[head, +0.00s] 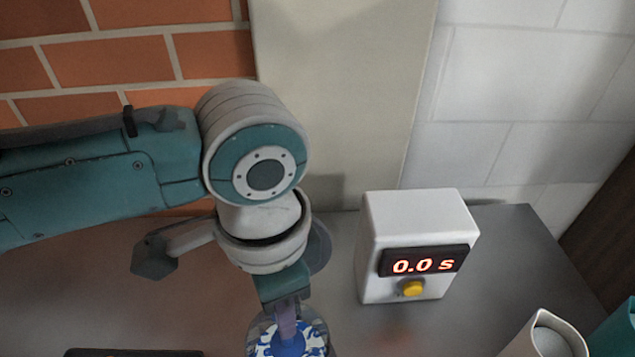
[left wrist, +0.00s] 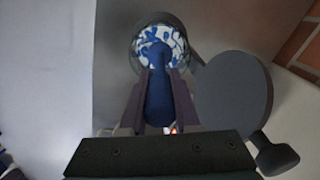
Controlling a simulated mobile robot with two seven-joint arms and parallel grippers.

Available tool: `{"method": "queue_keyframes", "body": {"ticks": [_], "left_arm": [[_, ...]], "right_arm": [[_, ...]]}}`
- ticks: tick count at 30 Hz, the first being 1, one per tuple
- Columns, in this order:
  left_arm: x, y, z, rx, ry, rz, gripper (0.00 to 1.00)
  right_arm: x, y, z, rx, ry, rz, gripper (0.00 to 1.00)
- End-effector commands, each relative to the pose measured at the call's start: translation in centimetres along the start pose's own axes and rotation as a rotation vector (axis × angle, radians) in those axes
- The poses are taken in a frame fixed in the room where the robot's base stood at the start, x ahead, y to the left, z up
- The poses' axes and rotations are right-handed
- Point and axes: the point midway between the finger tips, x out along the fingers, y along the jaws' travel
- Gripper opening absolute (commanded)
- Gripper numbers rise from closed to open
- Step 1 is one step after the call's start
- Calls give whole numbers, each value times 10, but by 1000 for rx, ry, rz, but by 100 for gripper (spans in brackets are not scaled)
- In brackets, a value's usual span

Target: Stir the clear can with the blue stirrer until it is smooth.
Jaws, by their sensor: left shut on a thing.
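The clear can (head: 258,340) stands at the bottom edge of the head view, partly cut off. It also shows at the top of the left wrist view (left wrist: 136,42). Inside it are blue and white streaks, not one even colour. My left gripper (head: 286,318) is above the can, pointing down, and is shut on the blue stirrer (left wrist: 159,102). The stirrer's far end overlaps the can's opening and the blue contents; how deep it reaches is hidden. My right gripper is not seen.
A white timer box (head: 414,215) with a yellow button (head: 411,288) stands right of the can and reads 0.0 s. A cream rounded thing (head: 548,338) is cut off at bottom right. A dark flat thing (head: 135,353) shows at bottom left. A brick wall stands behind.

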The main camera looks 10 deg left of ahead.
Motion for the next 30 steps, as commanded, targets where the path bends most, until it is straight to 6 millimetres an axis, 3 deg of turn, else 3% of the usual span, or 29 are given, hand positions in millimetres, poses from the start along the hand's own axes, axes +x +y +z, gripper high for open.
{"method": "queue_keyframes", "body": {"ticks": [18,30], "left_arm": [[57,0,0,0,1,1,0],[68,0,-1,0,1,1,0]], "right_arm": [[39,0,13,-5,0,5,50],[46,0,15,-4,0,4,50]]}}
